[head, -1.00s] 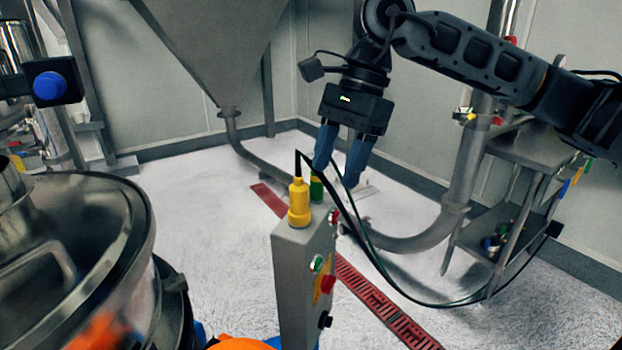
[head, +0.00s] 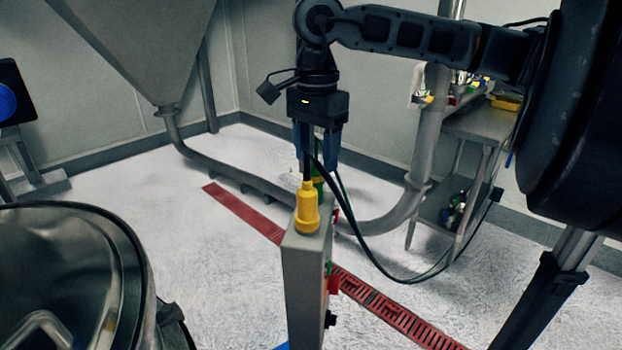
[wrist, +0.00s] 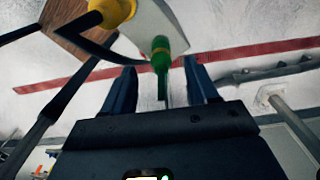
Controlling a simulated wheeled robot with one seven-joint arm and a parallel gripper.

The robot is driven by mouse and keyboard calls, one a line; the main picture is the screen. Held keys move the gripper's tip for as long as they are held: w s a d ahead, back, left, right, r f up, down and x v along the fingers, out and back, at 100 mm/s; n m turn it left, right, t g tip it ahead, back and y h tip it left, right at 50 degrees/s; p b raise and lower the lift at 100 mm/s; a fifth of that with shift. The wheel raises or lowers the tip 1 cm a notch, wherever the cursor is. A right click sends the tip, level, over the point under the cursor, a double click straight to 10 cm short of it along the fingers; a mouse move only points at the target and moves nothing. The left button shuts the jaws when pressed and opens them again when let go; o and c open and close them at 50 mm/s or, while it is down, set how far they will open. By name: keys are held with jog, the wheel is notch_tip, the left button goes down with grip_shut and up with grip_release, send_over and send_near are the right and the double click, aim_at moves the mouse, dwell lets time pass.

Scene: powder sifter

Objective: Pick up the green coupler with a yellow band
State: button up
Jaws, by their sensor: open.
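The green coupler (wrist: 161,60) with a yellow band stands on top of the grey control box (wrist: 150,22), a cable running from it. In the wrist view it lies between and just beyond the tips of my open gripper (wrist: 163,72). In the head view the green coupler (head: 318,184) is partly hidden behind the yellow connector (head: 307,207), and my gripper (head: 317,172) hangs above and around its cable end, fingers pointing down. I cannot tell whether the fingers touch it.
Dark cables loop off to the right. A steel hopper (head: 140,45), a round metal vessel (head: 70,270) and a steel shelf cart (head: 440,205) surround the box. A red floor grate (head: 390,308) runs past it.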

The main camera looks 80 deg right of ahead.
aim_at(317, 179)
jog(key=shift+f+p, duration=0.7)
jog(key=shift+f, duration=1.85)
jog(key=shift+d, duration=0.1)
grip_shut()
jog(key=shift+r, duration=0.15)
